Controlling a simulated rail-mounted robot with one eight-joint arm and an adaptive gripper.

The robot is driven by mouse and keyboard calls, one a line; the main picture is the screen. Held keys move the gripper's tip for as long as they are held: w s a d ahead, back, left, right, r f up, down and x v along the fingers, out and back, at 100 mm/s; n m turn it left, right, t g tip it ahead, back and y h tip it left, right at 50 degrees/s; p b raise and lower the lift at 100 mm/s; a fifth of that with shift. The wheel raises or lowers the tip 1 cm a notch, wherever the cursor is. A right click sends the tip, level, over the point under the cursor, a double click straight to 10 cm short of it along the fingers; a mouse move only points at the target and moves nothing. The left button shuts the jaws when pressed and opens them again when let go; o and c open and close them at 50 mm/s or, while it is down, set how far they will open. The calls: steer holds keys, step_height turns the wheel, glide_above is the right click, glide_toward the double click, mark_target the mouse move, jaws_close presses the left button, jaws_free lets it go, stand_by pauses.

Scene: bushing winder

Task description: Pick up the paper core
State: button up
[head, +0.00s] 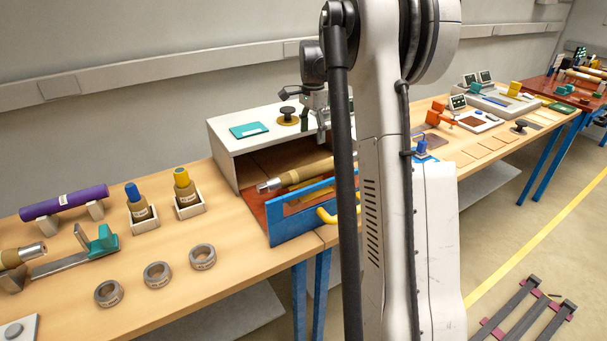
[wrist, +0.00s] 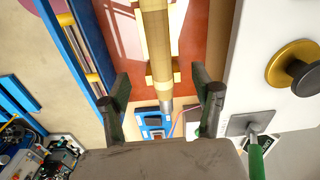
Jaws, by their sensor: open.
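A tan paper core (head: 311,170) with a metal shaft end lies inside the open white-topped box on the bench. In the wrist view the tan core (wrist: 155,40) runs lengthwise from the top edge, its metal end pointing toward my palm. My gripper (wrist: 160,84) is open, one finger on each side of the core's line. In the head view my gripper (head: 313,112) is by the box top's front edge, above the core and apart from it. My arm hides the core's right part in the head view.
The white box top (head: 222,136) is close to my gripper and carries a black-and-gold knob (head: 288,114). A blue front panel (head: 290,222) with a yellow handle stands before the core. Another tan roll (head: 12,258) lies far left, near a purple roll (head: 62,202).

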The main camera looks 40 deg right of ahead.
mark_target(314, 165)
steer(key=f, duration=0.6)
steer(key=d+f, duration=0.1)
steer(key=f, duration=0.2)
steer(key=shift+w+f+p, duration=0.1)
steer(key=shift+f+p, duration=0.1)
steer(key=shift+p, duration=0.1)
steer(key=shift+s+a+f+p, duration=0.1)
steer(key=shift+f+p, duration=0.15)
steer(key=shift+f, duration=1.15)
steer(key=shift+s+f+p, duration=0.1)
steer(key=shift+f+p, duration=0.15)
steer(key=shift+f, duration=1.1)
steer(key=shift+c, duration=0.5)
jaws_close()
